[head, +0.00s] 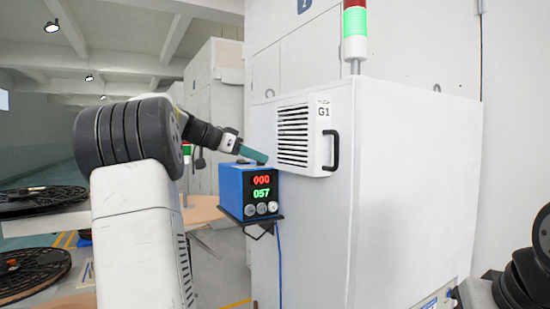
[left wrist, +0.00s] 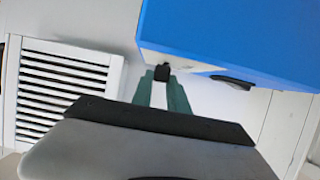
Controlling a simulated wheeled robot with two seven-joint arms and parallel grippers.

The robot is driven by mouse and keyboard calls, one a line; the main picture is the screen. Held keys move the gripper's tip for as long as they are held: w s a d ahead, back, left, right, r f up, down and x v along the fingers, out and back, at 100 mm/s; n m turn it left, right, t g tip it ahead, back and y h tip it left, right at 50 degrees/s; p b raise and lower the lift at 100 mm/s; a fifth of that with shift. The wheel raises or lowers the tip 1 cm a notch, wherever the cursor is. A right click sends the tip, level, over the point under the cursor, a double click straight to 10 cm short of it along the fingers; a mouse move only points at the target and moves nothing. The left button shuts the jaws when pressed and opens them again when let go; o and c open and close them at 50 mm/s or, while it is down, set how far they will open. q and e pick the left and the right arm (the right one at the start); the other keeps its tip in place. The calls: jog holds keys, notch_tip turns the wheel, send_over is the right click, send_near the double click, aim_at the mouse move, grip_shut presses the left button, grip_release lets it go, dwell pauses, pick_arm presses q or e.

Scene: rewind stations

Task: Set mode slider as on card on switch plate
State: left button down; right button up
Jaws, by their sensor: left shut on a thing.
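A blue box (head: 250,186) with a red display reading 000, a green display reading D57 and round knobs below stands on a black bracket at the white cabinet. In the left wrist view the blue box (left wrist: 235,40) fills the upper right, with a pale plate (left wrist: 192,63) along its near edge. My left gripper (head: 260,157) has teal fingers just above the box's top in the head view. In the left wrist view its fingers are closed on a small black knob (left wrist: 162,72) at the pale plate. No mode marks or card can be read. My right gripper is not in view.
A louvred panel marked G1 (head: 295,138) with a black handle (head: 332,150) is right of the box on the white cabinet (head: 415,190). A signal tower (head: 355,25) stands on top. Black reels (head: 35,200) lie at the left. A blue cable (head: 279,265) hangs below the box.

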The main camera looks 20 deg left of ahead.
aim_at(257, 163)
pick_arm(q)
jog(key=s+a, duration=0.2)
jog(key=s, duration=0.1)
jog(key=shift+a, duration=0.3)
jog(key=c, duration=1.3)
grip_release()
jog(key=shift+a, duration=0.15)
jog(key=v, duration=0.7)
jog(key=shift+s+a+r, duration=0.1)
jog(key=shift+s+r, duration=0.15)
jog(key=shift+s, duration=0.05)
